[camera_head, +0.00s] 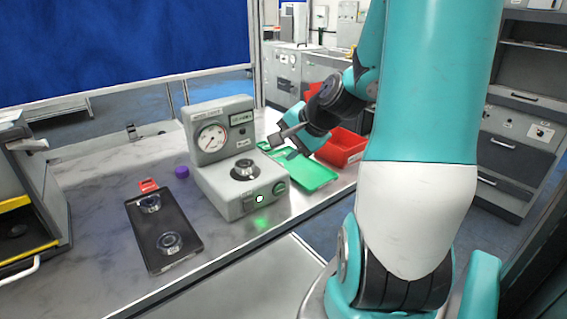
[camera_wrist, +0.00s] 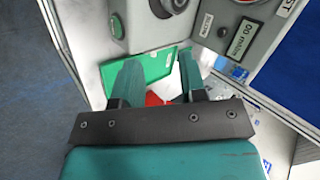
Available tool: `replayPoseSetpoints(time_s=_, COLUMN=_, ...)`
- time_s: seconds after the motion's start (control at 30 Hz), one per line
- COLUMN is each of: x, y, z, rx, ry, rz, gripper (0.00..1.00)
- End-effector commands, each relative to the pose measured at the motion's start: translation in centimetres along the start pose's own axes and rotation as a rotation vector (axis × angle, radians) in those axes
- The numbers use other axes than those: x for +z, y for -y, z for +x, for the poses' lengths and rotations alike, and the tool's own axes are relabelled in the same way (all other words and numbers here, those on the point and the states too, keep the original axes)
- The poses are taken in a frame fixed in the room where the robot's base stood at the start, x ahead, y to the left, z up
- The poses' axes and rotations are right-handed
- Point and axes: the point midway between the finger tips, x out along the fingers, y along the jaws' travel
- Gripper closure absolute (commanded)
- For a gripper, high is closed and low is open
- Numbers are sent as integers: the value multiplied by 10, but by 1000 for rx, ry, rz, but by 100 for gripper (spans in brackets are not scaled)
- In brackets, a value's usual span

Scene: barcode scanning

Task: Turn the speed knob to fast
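A grey machine (camera_head: 222,165) stands on the bench, with a round dial gauge (camera_head: 211,137) on its upright back and a dark round seat (camera_head: 245,170) on its top. I cannot read the knob's setting. My gripper (camera_head: 284,147) is above and to the right of the machine, apart from the knob. In the wrist view its teal fingers (camera_wrist: 160,62) are spread with nothing between them.
A green tray (camera_head: 312,174) and a red bin (camera_head: 343,147) lie right of the machine. A black tray (camera_head: 160,232) with metal rings, a red tag (camera_head: 148,185) and a purple cap (camera_head: 182,172) are on the left. The bench front (camera_head: 225,262) is clear.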

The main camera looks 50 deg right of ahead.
Motion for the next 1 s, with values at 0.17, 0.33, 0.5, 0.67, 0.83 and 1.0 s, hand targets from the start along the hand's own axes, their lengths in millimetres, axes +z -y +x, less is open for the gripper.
replayPoseSetpoints(time_s=0.17, x=-54, y=-30, z=-14, rx=-36, ry=-148, rz=246, gripper=62)
replayPoseSetpoints(time_s=0.33, x=-66, y=-38, z=-12, rx=-48, ry=-181, rz=305, gripper=62)
replayPoseSetpoints(time_s=0.5, x=-69, y=-37, z=16, rx=-46, ry=-176, rz=300, gripper=62)
replayPoseSetpoints(time_s=0.67, x=-76, y=-36, z=52, rx=-45, ry=-175, rz=299, gripper=62)
replayPoseSetpoints(time_s=0.83, x=-83, y=-35, z=90, rx=-44, ry=-176, rz=298, gripper=62)
replayPoseSetpoints(time_s=1.0, x=-90, y=-34, z=124, rx=-45, ry=-177, rz=298, gripper=62)
